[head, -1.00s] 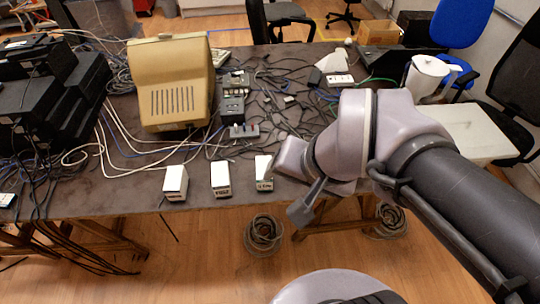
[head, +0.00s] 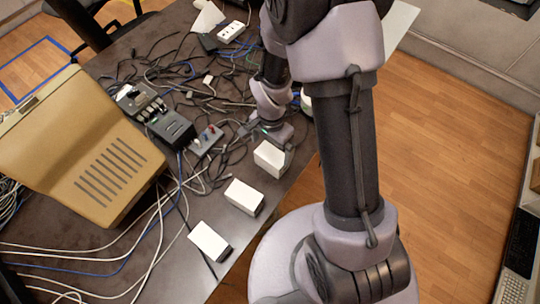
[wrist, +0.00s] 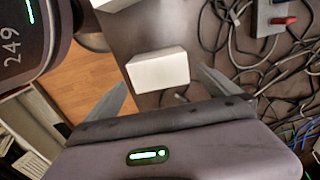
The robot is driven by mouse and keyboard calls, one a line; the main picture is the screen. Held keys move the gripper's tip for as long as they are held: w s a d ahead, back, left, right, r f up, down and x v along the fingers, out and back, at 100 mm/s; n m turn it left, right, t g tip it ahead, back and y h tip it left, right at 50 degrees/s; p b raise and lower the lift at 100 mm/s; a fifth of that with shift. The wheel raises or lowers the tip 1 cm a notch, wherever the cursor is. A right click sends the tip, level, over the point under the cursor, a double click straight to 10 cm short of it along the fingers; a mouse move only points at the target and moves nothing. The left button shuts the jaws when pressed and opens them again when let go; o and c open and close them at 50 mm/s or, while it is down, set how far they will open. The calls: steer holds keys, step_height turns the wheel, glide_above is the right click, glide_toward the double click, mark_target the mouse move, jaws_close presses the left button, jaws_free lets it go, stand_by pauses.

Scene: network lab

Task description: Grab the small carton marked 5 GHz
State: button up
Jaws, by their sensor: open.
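Three small white cartons stand in a row along the table edge in the head view: a far one (head: 270,159), a middle one (head: 244,197) and a near one (head: 210,241). Their markings cannot be read now, so I cannot tell which is marked 5 GHz. My gripper (head: 270,134) is at the far carton, just behind it. In the wrist view my gripper (wrist: 161,78) is open and empty, its fingers spread either side of that far carton (wrist: 158,70). Whether they touch it cannot be told. Part of another white carton (wrist: 112,4) shows at the top edge.
A beige monitor-like case (head: 85,150) stands left of the cartons. Cables, a dark box (head: 172,128) and a grey switch box (head: 207,139) lie behind them on the dark table (head: 160,265). Open wooden floor (head: 440,130) is to the right.

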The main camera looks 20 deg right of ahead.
mark_target(272, 160)
step_height(272, 160, down, 9)
steer(key=b, duration=0.3)
steer(key=shift+r, duration=0.25)
steer(key=shift+c, duration=0.7)
steer(key=c, duration=1.1)
steer(key=shift+r, duration=0.1)
steer(key=shift+c, duration=0.2)
